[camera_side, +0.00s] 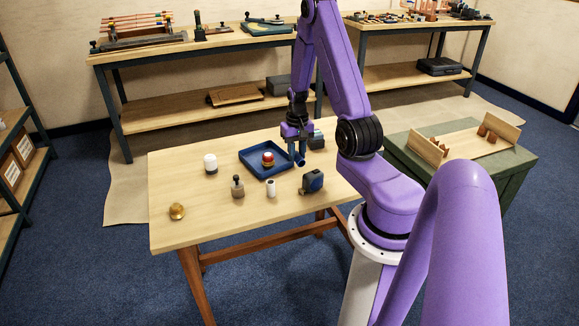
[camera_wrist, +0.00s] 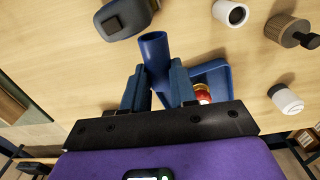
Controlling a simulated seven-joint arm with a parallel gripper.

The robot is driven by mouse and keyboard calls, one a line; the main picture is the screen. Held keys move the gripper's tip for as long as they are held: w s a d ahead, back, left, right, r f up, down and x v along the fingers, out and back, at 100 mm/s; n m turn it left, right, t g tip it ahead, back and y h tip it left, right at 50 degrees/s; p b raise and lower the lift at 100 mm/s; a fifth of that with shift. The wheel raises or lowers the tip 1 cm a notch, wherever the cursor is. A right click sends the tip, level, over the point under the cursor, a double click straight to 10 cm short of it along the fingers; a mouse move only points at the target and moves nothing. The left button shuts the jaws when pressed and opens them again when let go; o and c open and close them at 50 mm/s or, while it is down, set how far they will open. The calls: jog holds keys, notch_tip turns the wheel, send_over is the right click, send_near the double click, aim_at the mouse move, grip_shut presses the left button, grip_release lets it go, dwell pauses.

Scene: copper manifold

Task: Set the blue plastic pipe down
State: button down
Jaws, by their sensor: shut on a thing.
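The blue plastic pipe (camera_wrist: 154,55) is held between the fingers of my gripper (camera_wrist: 158,85) in the wrist view, with its open end sticking out past the fingertips. In the side view my gripper (camera_side: 297,143) points down over the table, at the right side of the blue tray. The pipe (camera_side: 300,158) shows there as a short blue piece below the fingers. I cannot tell whether its lower end touches the table. The wooden table (camera_side: 210,225) has bare surface in front of the pipe.
A blue tray (camera_side: 250,161) holds a red and brass piece (camera_side: 268,158). A tape measure (camera_side: 312,181), white tube (camera_side: 271,188), dark-topped jar (camera_side: 237,187), white-topped container (camera_side: 210,163) and brass knob (camera_side: 177,211) stand around it. The table's front left is mostly free.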

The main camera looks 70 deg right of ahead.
send_over(290, 174)
notch_tip(290, 174, down, 6)
jog(key=shift+d+r, duration=0.1)
jog(key=shift+r, duration=0.05)
jog(key=shift+f, duration=1.65)
jog(key=shift+f, duration=0.1)
jog(key=c, duration=0.9)
grip_release()
